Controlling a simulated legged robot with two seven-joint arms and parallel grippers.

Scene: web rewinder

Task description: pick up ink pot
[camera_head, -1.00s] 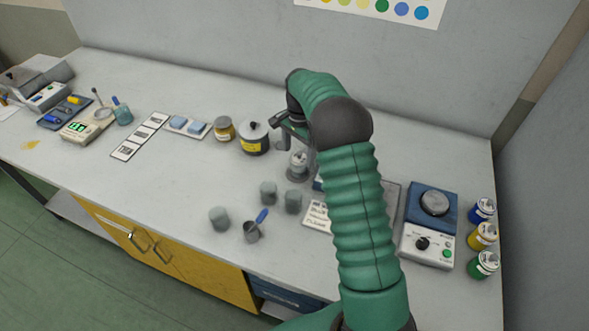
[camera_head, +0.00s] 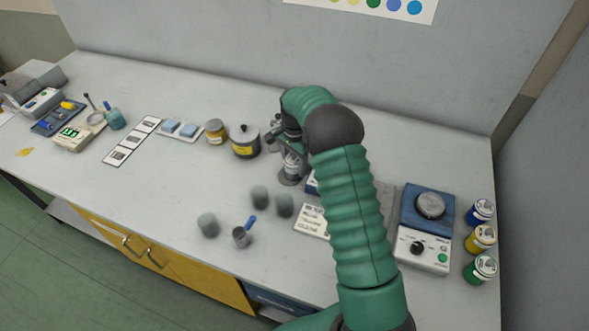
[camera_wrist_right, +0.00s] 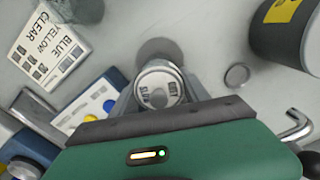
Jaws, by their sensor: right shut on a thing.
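A small grey-white ink pot (camera_head: 292,166) with a lettered round lid is near the middle of the bench, left of my right arm. Its lid (camera_wrist_right: 158,88) faces the camera in the right wrist view. My right gripper (camera_head: 287,146) reaches down over the pot from above. In the wrist view its fingers (camera_wrist_right: 160,98) are on both sides of the pot and shut on it. A dark round patch (camera_wrist_right: 160,50) shows on the bench beside the lid. I cannot tell whether the pot touches the bench. My left gripper is not in view.
A dark pot with a yellow label (camera_head: 245,142) stands close left. Grey cups (camera_head: 260,197) and a blue-handled cup (camera_head: 241,237) stand in front.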

